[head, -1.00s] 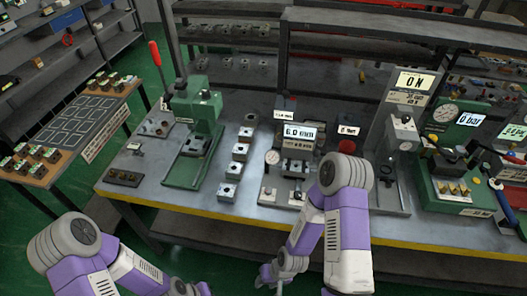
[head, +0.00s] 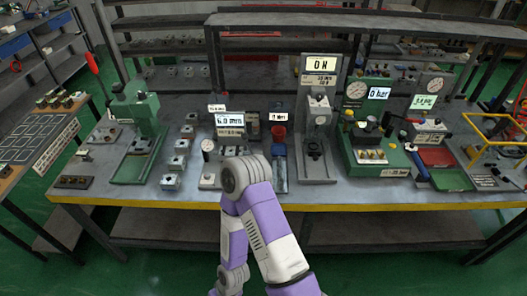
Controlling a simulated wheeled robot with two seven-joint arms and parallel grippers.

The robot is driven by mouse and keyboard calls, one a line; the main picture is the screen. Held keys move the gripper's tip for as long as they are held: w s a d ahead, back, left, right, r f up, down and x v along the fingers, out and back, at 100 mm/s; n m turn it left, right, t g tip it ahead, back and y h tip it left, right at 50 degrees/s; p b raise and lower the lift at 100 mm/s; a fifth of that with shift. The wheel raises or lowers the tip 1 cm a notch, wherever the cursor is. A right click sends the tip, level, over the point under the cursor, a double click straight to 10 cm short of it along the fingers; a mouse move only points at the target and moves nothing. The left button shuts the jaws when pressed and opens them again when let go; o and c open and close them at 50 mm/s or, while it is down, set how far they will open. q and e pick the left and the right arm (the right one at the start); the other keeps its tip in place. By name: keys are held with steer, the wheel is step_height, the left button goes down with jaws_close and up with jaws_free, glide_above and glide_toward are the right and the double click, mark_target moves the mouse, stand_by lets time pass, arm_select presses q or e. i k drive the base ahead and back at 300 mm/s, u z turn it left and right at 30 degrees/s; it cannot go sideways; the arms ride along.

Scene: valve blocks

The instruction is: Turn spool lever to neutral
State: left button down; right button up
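A green valve test block (head: 385,168) stands on the right half of the bench, with gauges, a "0 bar" display (head: 378,93) and a row of brass fittings (head: 370,154). A dark upright part (head: 388,124) rises from its top and a blue-handled bar (head: 417,163) leans at its right side. I cannot tell which part is the spool lever, or its position. My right arm rises in front of the bench's middle, its wrist near the bottom edge and its gripper out of frame. My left gripper is out of view.
Displays, a grey force stand (head: 318,140) and a red tray (head: 437,157) share the bench. A yellow frame (head: 495,130) is at the right. The yellow front edge (head: 400,206) is clear.

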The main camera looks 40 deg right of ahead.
mark_target(245, 136)
steer(key=z, duration=1.05)
